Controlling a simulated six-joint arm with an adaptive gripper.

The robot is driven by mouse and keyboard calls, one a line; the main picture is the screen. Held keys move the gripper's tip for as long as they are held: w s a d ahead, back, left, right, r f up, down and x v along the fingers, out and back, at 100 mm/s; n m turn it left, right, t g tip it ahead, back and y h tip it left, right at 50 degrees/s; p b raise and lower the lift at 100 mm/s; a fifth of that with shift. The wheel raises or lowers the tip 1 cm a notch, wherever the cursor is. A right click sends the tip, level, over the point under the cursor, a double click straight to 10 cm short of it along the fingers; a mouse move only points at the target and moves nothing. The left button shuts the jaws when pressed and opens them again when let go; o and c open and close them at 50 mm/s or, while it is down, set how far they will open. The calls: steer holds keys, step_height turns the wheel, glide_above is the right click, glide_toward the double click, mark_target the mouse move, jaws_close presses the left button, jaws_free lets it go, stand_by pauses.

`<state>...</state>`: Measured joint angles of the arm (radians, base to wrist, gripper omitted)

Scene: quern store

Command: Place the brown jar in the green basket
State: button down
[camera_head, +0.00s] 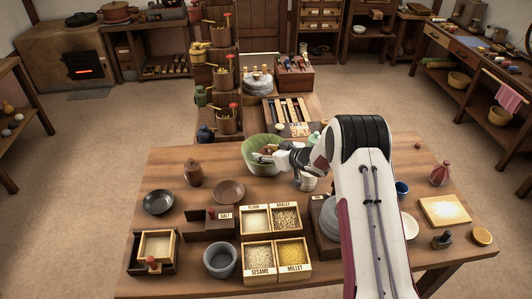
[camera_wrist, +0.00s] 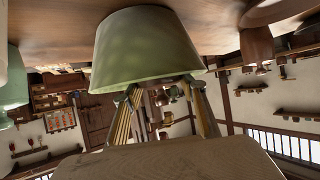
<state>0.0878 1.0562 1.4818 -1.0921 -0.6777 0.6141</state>
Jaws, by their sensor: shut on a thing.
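The green basket (camera_head: 258,158), smooth and bowl-like, stands towards the back of the table. In the wrist view it (camera_wrist: 146,50) fills the upper middle, and that picture is upside down. My gripper (camera_head: 284,159) is at the basket's right side; in the wrist view its two fingers (camera_wrist: 164,97) meet the basket near its rim, apart from each other, shut on it. The exact contact is partly hidden. The brown jar (camera_head: 194,173) stands upright on the table, left of the basket and apart from my gripper. A brown shape at the wrist view's upper right looks like it.
A brown bowl (camera_head: 229,190) and a dark bowl (camera_head: 159,202) lie in front of the jar. Labelled grain boxes (camera_head: 275,247) fill the front middle. A pale cup (camera_head: 306,182) is close beside my gripper. Bare table lies between jar and basket.

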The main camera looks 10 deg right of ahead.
steer(key=c, duration=1.5)
jaws_free()
steer(key=shift+f, duration=0.1)
steer(key=v, duration=1.2)
steer(key=shift+d+r, duration=0.1)
steer(key=shift+r, duration=0.1)
